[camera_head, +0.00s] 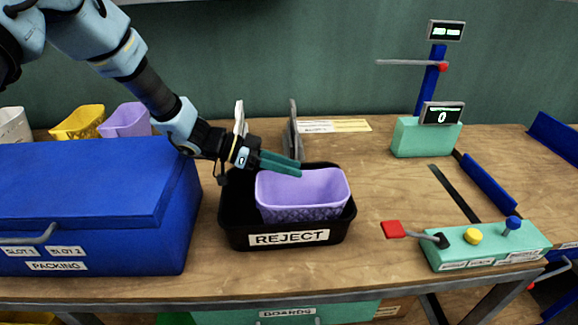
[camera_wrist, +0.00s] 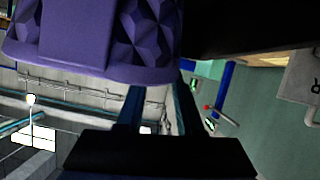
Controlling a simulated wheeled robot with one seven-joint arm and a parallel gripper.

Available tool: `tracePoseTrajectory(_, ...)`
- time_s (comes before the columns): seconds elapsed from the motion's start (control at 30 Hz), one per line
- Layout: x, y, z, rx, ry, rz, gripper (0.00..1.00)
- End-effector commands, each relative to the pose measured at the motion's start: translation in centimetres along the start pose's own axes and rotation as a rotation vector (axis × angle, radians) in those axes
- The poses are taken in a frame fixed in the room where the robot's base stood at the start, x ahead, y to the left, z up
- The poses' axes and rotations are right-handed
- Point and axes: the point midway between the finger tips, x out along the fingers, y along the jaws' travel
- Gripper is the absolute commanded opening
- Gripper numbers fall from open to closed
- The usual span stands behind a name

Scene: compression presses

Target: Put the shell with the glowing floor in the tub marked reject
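A purple shell (camera_head: 302,194) with a patterned outer wall sits upright in the black tub (camera_head: 236,222) labelled REJECT. No glow shows from it, and its floor is hidden by its near wall. My gripper (camera_head: 284,163) is at the shell's far left rim, its teal fingers pointing right. In the wrist view the gripper (camera_wrist: 158,95) has its two fingers apart with a gap between them.
A blue PACKING box (camera_head: 92,210) stands left of the tub. White (camera_head: 14,125), yellow (camera_head: 78,122) and another purple shell (camera_head: 126,120) stand behind it. Grey upright plates (camera_head: 293,130) rise behind the tub. A teal control panel (camera_head: 490,246) with a red-ended lever lies to the right.

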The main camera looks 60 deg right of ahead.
Motion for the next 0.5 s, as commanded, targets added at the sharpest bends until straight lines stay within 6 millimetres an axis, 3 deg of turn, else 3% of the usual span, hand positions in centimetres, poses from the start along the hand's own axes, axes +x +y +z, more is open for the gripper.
tracePoseTrajectory(0.17,0.0,0.0,-0.1,0.000,0.000,0.000,0.36)
tracePoseTrajectory(0.33,-0.7,0.2,-1.4,0.001,0.000,-0.002,0.36)
tracePoseTrajectory(0.5,-3.8,0.0,-0.8,0.001,0.000,-0.005,0.36)
